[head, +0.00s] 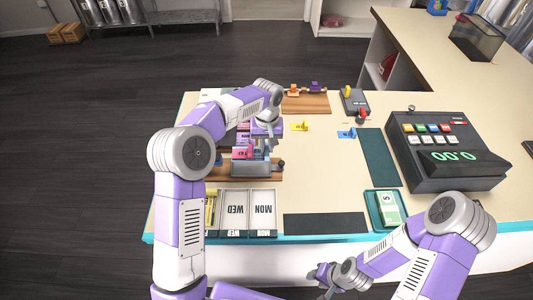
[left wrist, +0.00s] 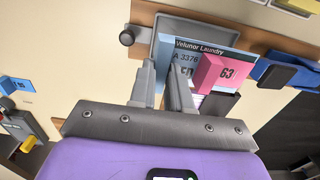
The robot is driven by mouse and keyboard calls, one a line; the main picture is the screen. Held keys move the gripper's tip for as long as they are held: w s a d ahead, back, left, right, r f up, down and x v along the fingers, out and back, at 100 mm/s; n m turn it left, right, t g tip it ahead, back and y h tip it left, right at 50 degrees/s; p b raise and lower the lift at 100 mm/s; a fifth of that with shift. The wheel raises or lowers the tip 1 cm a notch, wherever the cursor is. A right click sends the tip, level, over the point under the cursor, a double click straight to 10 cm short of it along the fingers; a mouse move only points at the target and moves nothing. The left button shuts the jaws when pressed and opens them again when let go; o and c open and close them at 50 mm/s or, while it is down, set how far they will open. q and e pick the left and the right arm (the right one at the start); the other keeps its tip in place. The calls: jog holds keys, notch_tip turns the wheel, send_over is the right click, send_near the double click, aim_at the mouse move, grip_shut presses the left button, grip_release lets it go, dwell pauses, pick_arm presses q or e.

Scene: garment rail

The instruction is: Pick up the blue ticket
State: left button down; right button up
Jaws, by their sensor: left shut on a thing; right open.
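The blue ticket (left wrist: 207,50), printed "Velunor Laundry" and "A 3376", stands in a grey holder on a wooden base in the left wrist view. My left gripper (left wrist: 164,72) is shut on its near left part; the fingers hide some of the print. A pink ticket (left wrist: 208,73) and a pink tag marked 63 overlap its right side. In the head view my left gripper (head: 265,142) is over the holder (head: 250,169), and the arm hides much of the tickets. My right gripper (head: 322,277) is open and empty off the counter's front edge.
WED and MON trays (head: 248,230) lie in front of the holder. A dark mat (head: 325,223), a green tray with notes (head: 371,207) and a cash register (head: 447,150) are to the right. Yellow (head: 300,126) and blue (head: 346,133) tags lie on the open counter behind.

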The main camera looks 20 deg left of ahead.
pick_arm(q)
notch_tip(320, 180, up, 3)
jog(key=shift+f+p, duration=0.1)
jog(key=shift+p, duration=0.4)
jog(key=shift+r+p, duration=1.9)
jog(key=shift+r, duration=0.25)
jog(key=shift+f, duration=0.1)
